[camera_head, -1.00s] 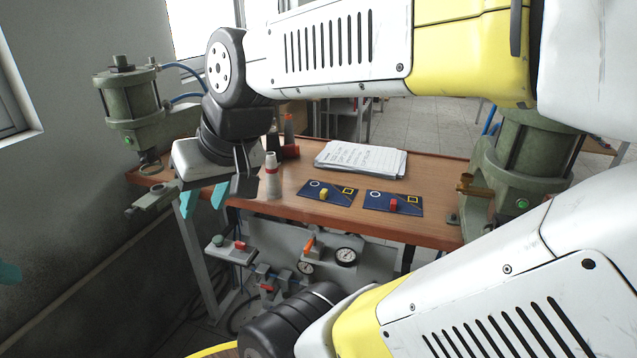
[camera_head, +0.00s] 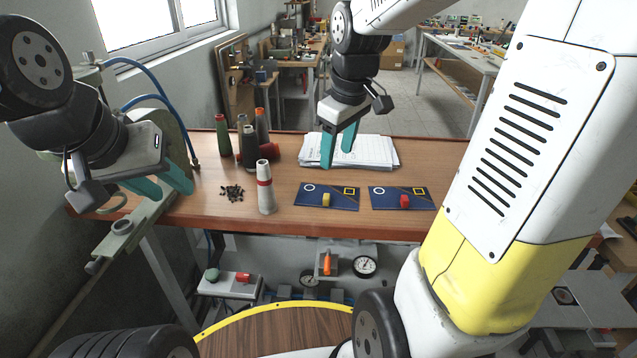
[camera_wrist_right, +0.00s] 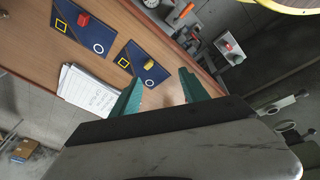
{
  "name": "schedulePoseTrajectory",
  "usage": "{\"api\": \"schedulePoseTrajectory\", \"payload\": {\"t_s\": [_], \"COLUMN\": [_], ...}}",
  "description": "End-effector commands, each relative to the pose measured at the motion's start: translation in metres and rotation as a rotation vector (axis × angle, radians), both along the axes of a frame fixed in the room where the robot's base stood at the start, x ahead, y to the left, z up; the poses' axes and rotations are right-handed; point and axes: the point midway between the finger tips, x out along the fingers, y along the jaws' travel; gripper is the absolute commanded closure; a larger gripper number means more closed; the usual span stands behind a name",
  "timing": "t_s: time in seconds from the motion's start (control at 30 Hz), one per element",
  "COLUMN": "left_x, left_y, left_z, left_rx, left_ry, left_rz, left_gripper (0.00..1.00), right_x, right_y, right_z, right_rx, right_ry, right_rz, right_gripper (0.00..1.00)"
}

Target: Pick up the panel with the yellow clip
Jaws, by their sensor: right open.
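The dark blue panel with the yellow clip (camera_head: 342,197) lies flat near the table's front edge; it also shows in the right wrist view (camera_wrist_right: 138,57). Its yellow clip (camera_head: 326,200) stands near the panel's middle, with a white ring and a yellow square printed behind it. My right gripper (camera_head: 338,158) is open and empty, above the papers behind the panel. It also shows open in the right wrist view (camera_wrist_right: 160,95). My left gripper (camera_head: 172,188) is open and empty at the table's left end, well apart from the panel.
A similar panel with a red clip (camera_head: 390,192) lies just right. A pale cone (camera_head: 266,195) stands left, with dark pellets (camera_head: 232,192) beside it. Several cones stand behind. Papers (camera_head: 376,152) lie at the back. Gauges (camera_head: 364,265) are below the table.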

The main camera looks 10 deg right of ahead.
Motion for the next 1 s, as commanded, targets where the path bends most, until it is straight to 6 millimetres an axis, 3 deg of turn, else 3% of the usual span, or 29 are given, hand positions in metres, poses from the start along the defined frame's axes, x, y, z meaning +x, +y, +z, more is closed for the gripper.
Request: {"api": "schedulePoseTrajectory", "payload": {"t_s": [0.1,0.33,0.5,1.0], "left_x": [0.0,0.0,0.0,0.0], "left_y": [0.0,0.0,0.0,0.0], "left_z": [0.0,0.0,0.0,0.0], "left_rx": [0.0,0.0,0.0,0.0], "left_ry": [0.0,0.001,0.001,0.0], "left_rz": [0.0,0.0,0.0,0.0], "left_gripper": [0.64,0.64,0.64,0.64], "right_x": [0.041,0.089,0.101,0.109], "right_y": [-0.003,-0.007,-0.008,-0.007], "right_z": [-0.037,-0.096,-0.119,-0.182], "right_rx": [-0.063,-0.113,-0.12,-0.12], "right_ry": [0.091,0.198,0.228,0.234], "right_rz": [0.183,0.452,0.536,0.546], "right_gripper": [0.47,0.47,0.47,0.47]}}
